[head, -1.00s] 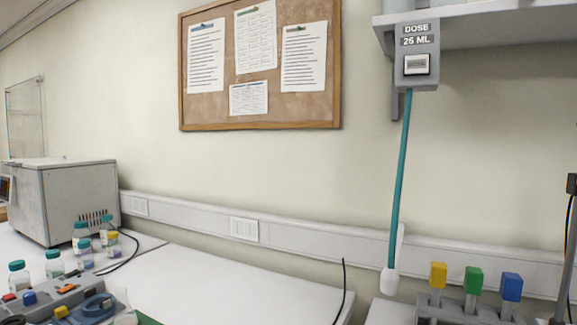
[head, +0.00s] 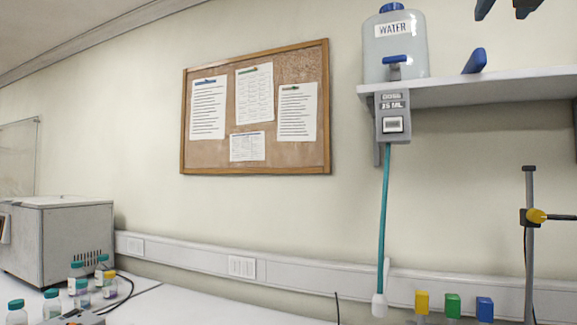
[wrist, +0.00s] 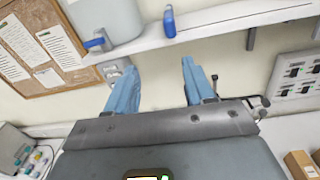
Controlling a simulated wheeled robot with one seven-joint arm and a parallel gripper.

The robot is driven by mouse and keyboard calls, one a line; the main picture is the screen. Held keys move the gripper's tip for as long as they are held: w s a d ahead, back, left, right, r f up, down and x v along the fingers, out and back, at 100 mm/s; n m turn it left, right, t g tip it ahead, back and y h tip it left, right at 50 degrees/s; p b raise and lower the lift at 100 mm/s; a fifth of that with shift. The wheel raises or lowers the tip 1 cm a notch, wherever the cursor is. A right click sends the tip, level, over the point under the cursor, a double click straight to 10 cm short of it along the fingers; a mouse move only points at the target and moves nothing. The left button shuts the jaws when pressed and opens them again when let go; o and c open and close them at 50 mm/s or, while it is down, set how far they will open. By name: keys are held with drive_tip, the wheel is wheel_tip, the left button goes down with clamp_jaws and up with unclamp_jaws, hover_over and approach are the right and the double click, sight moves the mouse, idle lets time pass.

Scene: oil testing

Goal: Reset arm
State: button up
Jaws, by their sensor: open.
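My gripper (wrist: 158,68) shows in the wrist view with its two blue fingers wide apart and nothing between them. Wall and the shelf's underside show beyond the fingers. In the head view two dark shapes hang in at the top right edge; I cannot tell for sure whether they are my fingertips.
A shelf (head: 480,90) on the right holds a water container (head: 395,50) and a blue item (head: 474,62). A dose unit (head: 393,117) with a teal tube (head: 383,200) hangs below. A stand (head: 529,240) rises at right. Several bottles (head: 82,292) stand at lower left.

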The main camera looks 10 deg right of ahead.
drive_tip(key=w+a+f+m+t+y, duration=0.15)
drive_tip(key=w+f+m+y, duration=0.3)
drive_tip(key=f, duration=0.55)
drive_tip(key=w+a+f+m+t+y, duration=0.15)
drive_tip(key=w+f+m+y, duration=0.35)
drive_tip(key=f, duration=0.6)
drive_tip(key=s+a+f+m, duration=0.1)
drive_tip(key=a+f+m, duration=0.2)
drive_tip(key=f, duration=0.6)
drive_tip(key=s+a+f+m+t, duration=0.1)
drive_tip(key=a+f+m, duration=0.15)
drive_tip(key=f, duration=0.55)
drive_tip(key=s+a+f+m, duration=0.1)
drive_tip(key=a+f+m, duration=0.25)
drive_tip(key=f, duration=0.55)
drive_tip(key=s+a+f+m+g+h, duration=0.1)
drive_tip(key=s+a+f+m, duration=0.25)
drive_tip(key=s+f, duration=0.55)
drive_tip(key=s+a+f+m+g+h, duration=0.1)
drive_tip(key=s+a+f+m, duration=0.3)
drive_tip(key=s+f, duration=0.5)
drive_tip(key=s+f+m+g+y, duration=0.1)
drive_tip(key=s+f+m+g, duration=0.1)
drive_tip(key=s, duration=2.3)
drive_tip(key=shift+d+f+m+y, duration=0.25)
drive_tip(key=shift+f+m+y, duration=0.1)
drive_tip(key=shift+f+m, duration=0.2)
